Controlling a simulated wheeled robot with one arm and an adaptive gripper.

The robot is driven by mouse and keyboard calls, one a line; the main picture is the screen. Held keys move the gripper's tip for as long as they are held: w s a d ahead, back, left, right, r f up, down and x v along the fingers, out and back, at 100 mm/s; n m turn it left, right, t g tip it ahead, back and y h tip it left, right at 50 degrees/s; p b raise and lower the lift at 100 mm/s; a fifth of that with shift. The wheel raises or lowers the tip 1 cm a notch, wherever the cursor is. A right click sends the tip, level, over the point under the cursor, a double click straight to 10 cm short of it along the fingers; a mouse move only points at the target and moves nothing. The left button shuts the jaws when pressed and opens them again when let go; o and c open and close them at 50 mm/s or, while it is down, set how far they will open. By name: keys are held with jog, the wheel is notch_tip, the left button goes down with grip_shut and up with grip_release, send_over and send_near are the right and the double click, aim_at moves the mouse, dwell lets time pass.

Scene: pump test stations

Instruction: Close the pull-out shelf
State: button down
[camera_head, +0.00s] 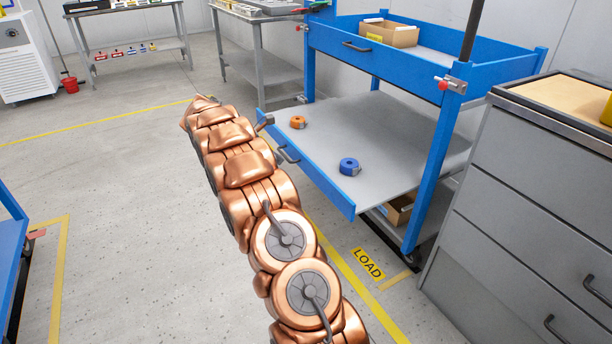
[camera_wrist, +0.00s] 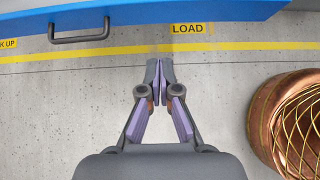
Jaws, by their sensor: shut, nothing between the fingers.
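The pull-out shelf (camera_head: 375,125) is a grey board with a blue front panel. It stands pulled out from the blue cart (camera_head: 440,165) towards my arm. A dark bar handle (camera_head: 288,153) sits on its front panel. The wrist view shows a blue panel (camera_wrist: 220,11) along the top with a dark handle (camera_wrist: 80,33) at left. My gripper (camera_wrist: 160,64) is shut and empty, below that panel in the picture, right of the handle and apart from both. In the head view my copper arm hides most or all of the gripper.
An orange roll (camera_head: 298,122) and a blue roll (camera_head: 349,166) lie on the shelf. A cardboard box (camera_head: 390,34) sits in the blue upper tray. A grey drawer cabinet (camera_head: 520,200) stands at right. Open floor (camera_head: 120,180) with yellow lines lies left of my arm.

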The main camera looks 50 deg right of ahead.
aim_at(313, 170)
jog(key=shift+s+d+r+b+x, duration=0.1)
jog(key=shift+d+r+b+x, duration=0.45)
jog(key=shift+x, duration=1.7)
jog(key=shift+s+d+r+b+x, duration=0.1)
jog(key=shift+b+x, duration=0.8)
jog(key=shift+x, duration=1.35)
jog(key=shift+d+r+b+x, duration=0.3)
jog(key=shift+b+x, duration=0.45)
jog(key=shift+x, duration=1.5)
jog(key=shift+r, duration=0.1)
